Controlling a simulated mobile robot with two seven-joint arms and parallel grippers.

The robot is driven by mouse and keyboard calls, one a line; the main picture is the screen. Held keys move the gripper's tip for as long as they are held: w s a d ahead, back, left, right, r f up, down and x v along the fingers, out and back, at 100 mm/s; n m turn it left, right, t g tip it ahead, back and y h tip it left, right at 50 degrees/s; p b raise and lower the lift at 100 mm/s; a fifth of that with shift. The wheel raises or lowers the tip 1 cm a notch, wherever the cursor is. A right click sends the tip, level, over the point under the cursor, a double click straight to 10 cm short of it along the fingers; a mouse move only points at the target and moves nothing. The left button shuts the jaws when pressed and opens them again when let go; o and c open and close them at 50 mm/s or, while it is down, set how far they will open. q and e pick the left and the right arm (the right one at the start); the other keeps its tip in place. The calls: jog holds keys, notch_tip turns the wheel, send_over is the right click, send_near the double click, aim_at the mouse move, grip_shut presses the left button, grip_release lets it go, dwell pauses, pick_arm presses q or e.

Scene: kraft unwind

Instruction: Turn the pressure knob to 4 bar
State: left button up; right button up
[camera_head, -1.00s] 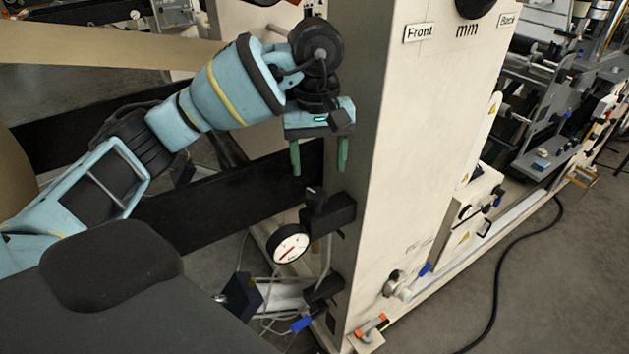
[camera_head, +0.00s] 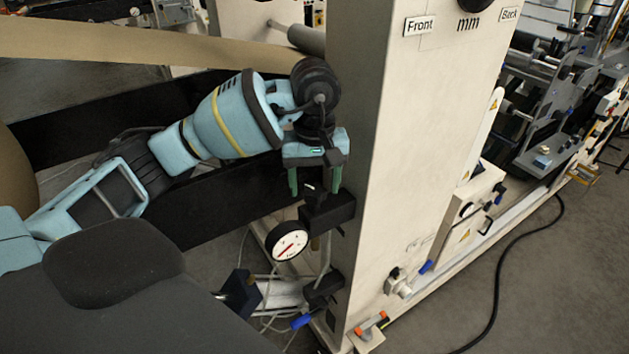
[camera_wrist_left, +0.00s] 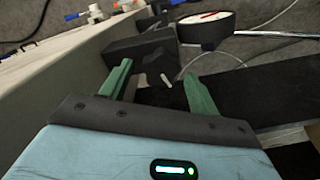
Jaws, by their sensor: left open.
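The pressure knob (camera_head: 312,194) is black and stands on top of a black regulator block (camera_head: 330,212) fixed to the side of the cream machine column. A round white gauge (camera_head: 287,241) with a red pointer hangs at the block's left; its numbers are too small to read. My left gripper (camera_head: 314,187) points down with its green fingers apart, one on each side of the knob in the head view. In the left wrist view the open fingers (camera_wrist_left: 158,92) reach toward the block (camera_wrist_left: 140,50), with a small pale mark between them. I cannot tell whether they touch the knob. My right gripper is out of view.
The cream column (camera_head: 410,130) rises close to the right of my left gripper. A black beam (camera_head: 220,205) runs behind it, and brown kraft web (camera_head: 130,45) spans the upper left. Hoses and a blue-handled valve (camera_head: 301,321) lie below the gauge.

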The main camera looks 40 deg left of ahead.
pick_arm(q)
jog(key=c, duration=1)
jog(key=shift+n, duration=0.3)
jog(key=n+p, duration=0.1)
jog(key=n, duration=0.3)
jog(key=shift+a, duration=0.1)
jog(key=n, duration=0.2)
jog(key=shift+s+n, duration=0.15)
jog(key=shift+n, duration=0.15)
jog(key=shift+n+p, duration=0.3)
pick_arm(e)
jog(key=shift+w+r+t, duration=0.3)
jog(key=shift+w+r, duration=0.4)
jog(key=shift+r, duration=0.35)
pick_arm(q)
jog(key=shift+n, duration=0.3)
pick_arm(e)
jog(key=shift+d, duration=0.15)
